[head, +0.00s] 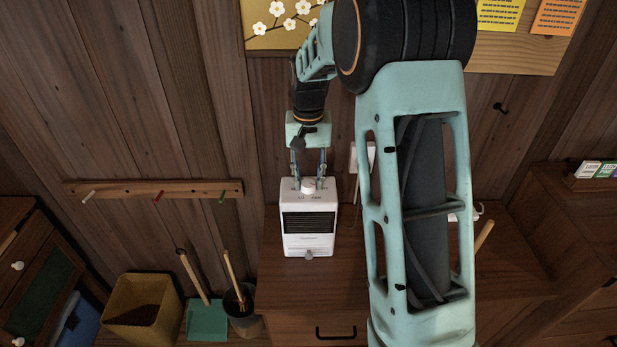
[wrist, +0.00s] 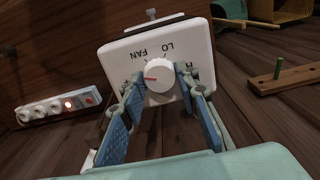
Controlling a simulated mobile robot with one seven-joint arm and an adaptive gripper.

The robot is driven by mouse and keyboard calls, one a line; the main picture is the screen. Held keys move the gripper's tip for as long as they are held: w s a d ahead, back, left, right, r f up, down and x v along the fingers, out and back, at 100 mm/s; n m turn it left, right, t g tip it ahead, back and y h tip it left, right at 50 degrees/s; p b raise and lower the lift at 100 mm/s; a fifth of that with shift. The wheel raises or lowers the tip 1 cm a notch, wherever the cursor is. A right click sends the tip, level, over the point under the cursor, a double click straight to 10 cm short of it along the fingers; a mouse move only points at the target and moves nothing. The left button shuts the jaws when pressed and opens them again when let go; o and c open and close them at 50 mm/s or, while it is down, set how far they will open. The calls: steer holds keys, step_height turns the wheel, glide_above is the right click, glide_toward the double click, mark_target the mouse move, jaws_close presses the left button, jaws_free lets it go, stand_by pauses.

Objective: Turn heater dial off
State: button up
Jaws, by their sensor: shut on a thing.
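The white heater (head: 309,222) stands upright on the wooden cabinet, with a dark grille on its front. Its round white dial (wrist: 159,74) is on top, with a red mark pointing left in the wrist view. The printed words FAN and LO are readable there; the lettering at the dial's left and right is partly hidden by my fingers. My gripper (wrist: 158,79) is shut on the dial, one finger on each side. In the head view my gripper (head: 309,182) reaches down onto the heater's top from behind.
A power strip (wrist: 58,106) with a lit red switch lies beside the heater. A peg rail (head: 155,190) is on the wall at left. A bin (head: 143,307) and a bucket (head: 241,308) stand on the floor. The cabinet top (head: 335,284) is clear in front of the heater.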

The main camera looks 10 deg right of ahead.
mark_target(308, 183)
steer(key=shift+n, duration=2.3)
steer(key=o, duration=1.1)
steer(key=shift+r, duration=0.1)
step_height(308, 183, up, 12)
steer(key=shift+f, duration=0.1)
